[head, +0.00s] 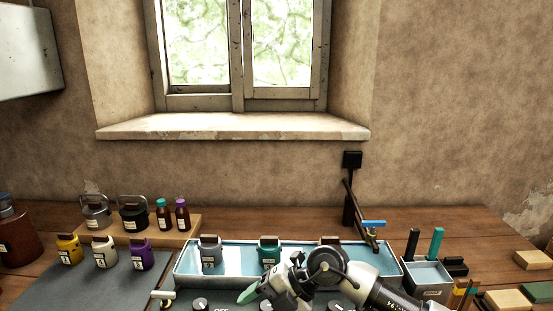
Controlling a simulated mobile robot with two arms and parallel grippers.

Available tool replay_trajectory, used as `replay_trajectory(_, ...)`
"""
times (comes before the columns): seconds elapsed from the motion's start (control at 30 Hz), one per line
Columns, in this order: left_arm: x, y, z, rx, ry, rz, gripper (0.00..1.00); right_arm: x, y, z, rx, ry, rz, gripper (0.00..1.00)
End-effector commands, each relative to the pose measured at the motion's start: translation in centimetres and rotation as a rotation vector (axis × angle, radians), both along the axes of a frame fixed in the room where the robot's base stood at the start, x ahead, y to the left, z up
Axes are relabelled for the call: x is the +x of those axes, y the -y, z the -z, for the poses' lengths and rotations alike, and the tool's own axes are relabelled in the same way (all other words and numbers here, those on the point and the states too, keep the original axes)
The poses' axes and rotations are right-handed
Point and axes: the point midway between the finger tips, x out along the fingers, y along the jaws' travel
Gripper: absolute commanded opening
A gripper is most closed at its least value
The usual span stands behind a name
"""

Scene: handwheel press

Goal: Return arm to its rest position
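My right arm comes in from the lower right and bends in front of the long pale-blue tray (190,283). My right gripper (248,296) points to the left, low in the picture, near the tray's front edge and above the dark knobs. Its tip looks teal, and I cannot tell whether its fingers are apart or closed. I see no thing clearly held in it. My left gripper is not in view. The arm partly covers the right part of the tray and a dark-topped jar (330,241) there.
A grey jar (210,252) and a green jar (269,250) stand in the tray. A black post with a blue-tipped lever (373,223) rises behind it. A small bin (428,277) stands right of it. Yellow (69,250), white and purple jars stand left on a grey mat (85,290).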

Motion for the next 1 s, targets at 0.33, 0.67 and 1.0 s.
replay_trajectory(0.33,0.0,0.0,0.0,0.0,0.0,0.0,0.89,-2.2,-1.4,-9.3,1.076,-0.122,0.54,0.65)
replay_trajectory(0.67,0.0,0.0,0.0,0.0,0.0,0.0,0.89,-2.0,13.6,-0.3,1.172,-0.414,1.649,0.65)
replay_trajectory(1.0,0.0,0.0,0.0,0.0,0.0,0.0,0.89,-14.3,21.5,12.2,0.513,-0.799,2.293,0.65)
